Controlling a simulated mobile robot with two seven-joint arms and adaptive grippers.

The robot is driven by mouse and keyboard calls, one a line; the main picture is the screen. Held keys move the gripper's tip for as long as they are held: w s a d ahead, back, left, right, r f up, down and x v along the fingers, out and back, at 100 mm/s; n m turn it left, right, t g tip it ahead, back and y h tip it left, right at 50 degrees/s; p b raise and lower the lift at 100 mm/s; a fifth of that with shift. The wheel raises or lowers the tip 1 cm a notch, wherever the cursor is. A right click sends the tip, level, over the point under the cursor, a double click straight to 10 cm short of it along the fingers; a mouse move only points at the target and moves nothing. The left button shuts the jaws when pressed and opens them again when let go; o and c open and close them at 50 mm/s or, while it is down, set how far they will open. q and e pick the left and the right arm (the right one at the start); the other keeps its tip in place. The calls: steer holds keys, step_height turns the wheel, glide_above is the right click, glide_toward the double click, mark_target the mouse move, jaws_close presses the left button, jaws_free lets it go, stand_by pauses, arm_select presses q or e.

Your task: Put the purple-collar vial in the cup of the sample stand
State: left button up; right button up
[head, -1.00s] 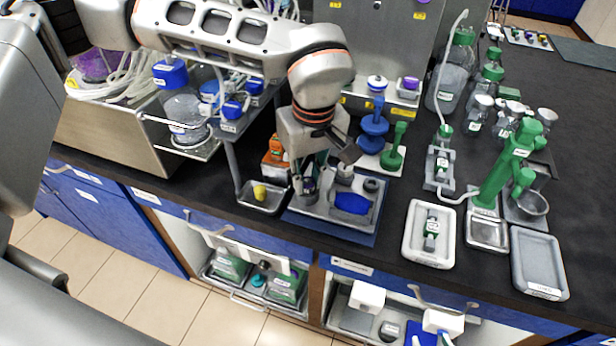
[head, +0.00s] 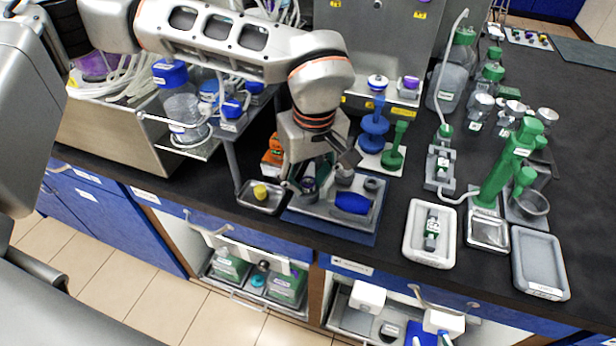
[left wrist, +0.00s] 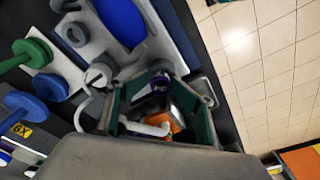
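The purple-collar vial (head: 309,184) is upright at the left end of the grey sample stand (head: 325,210). Its dark top with a purple band also shows in the left wrist view (left wrist: 160,84). It appears to stand in a grey round cup there, but its lower part is hidden. My left gripper (head: 309,178) is around the vial from above, with the fingers spread. In the left wrist view the green-padded fingers (left wrist: 160,112) stand apart on either side of the vial, with gaps visible. My right gripper is not in view.
The stand also carries a blue oval piece (head: 352,203) and grey round fittings. A small metal tray with a yellow item (head: 260,192) is to the left. An orange bottle (head: 272,158) stands behind. Blue (head: 374,128) and green (head: 394,152) knobbed pieces stand behind right.

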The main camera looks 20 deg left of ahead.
arm_select(q)
steer(key=shift+s+f, duration=0.2)
steer(key=shift+s, duration=0.05)
steer(key=shift+r, duration=0.35)
step_height(320, 180, up, 13)
steer(key=p, duration=0.1)
steer(key=shift+s+d, duration=0.35)
steer(key=shift+d, duration=0.1)
steer(key=shift+f, duration=0.1)
